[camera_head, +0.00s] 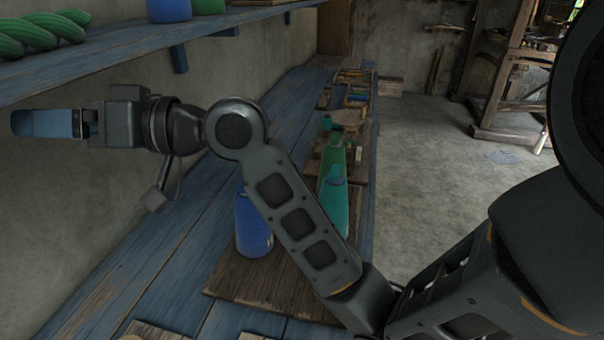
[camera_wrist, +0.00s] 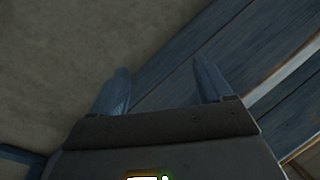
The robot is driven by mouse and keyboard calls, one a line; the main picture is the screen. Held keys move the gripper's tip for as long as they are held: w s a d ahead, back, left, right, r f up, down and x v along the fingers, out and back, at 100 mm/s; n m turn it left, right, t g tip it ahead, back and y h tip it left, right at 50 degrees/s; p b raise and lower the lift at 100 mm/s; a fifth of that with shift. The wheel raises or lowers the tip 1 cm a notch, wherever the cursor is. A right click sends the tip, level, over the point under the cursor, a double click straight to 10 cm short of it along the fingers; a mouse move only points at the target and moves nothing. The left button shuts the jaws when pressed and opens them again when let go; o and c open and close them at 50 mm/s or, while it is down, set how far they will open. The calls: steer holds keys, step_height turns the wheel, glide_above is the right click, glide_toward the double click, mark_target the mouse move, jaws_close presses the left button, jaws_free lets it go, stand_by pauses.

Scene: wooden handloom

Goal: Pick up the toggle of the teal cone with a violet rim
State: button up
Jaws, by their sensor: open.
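My gripper (camera_head: 20,123) is at the far left of the head view, with blue fingers pointing left, in the air in front of the wall. In the wrist view my gripper (camera_wrist: 163,78) has its two fingers apart with nothing between them. A teal cone-like thing (camera_head: 334,207) stands on the bench right of my forearm, far from my gripper. My arm hides part of it. I cannot make out a violet rim or a toggle in either view.
A blue bottle-shaped thing (camera_head: 252,228) and a green one (camera_head: 332,158) stand near the teal one. They are on the blue plank bench (camera_head: 120,255), partly over a brown board (camera_head: 245,283). A blue shelf (camera_head: 130,52) holding green twisted skeins (camera_head: 38,33) hangs above my gripper.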

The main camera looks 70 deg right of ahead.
steer(key=s+d+n+g, duration=0.2)
steer(key=d+n+g, duration=0.1)
steer(key=d+g, duration=0.15)
steer(key=g+h+b, duration=0.2)
steer(key=g+h, duration=0.5)
steer(key=g, duration=0.6)
glide_above(336, 169)
steer(key=shift+m, duration=0.4)
step_height(336, 169, down, 10)
steer(key=shift+w+a+r, duration=0.1)
steer(key=shift+a+r, duration=0.05)
steer(key=shift+r, duration=0.1)
steer(key=shift+f, duration=3.8)
steer(key=c, duration=1.1)
steer(key=shift+r, duration=0.1)
